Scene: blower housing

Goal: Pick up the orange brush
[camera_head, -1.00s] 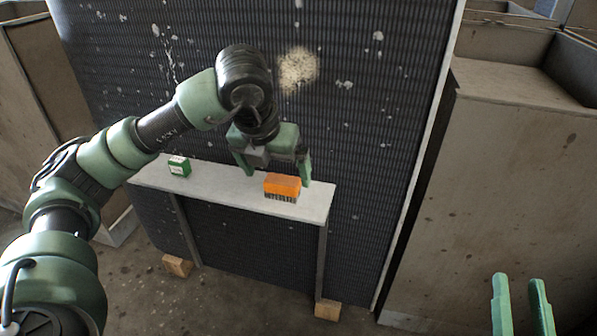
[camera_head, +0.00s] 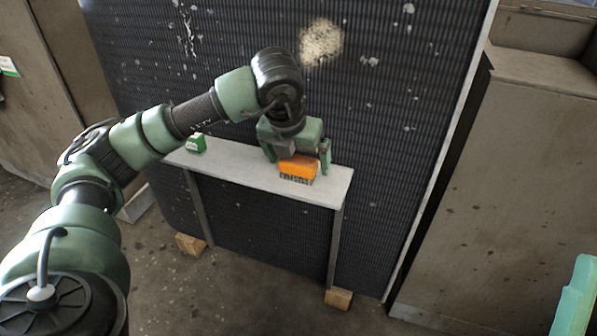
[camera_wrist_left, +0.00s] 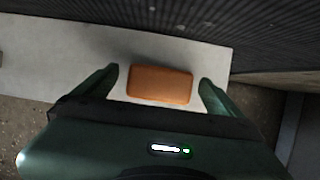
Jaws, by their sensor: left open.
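The orange brush (camera_head: 298,167) stands on the white shelf with its dark bristles down, toward the shelf's right end. My left gripper (camera_head: 297,164) is open above and around the brush in the head view, one finger on each side. In the left wrist view the brush's orange back (camera_wrist_left: 160,84) lies between the two open fingers (camera_wrist_left: 160,88), with a gap on both sides. My right gripper (camera_head: 575,300) shows only in part at the lower right edge of the head view. Its opening is not visible.
The narrow white shelf (camera_head: 240,163) stands on thin legs with wooden blocks (camera_head: 338,298) under them. A dark ribbed panel (camera_head: 400,130) rises close behind. Large grey bins stand at both sides.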

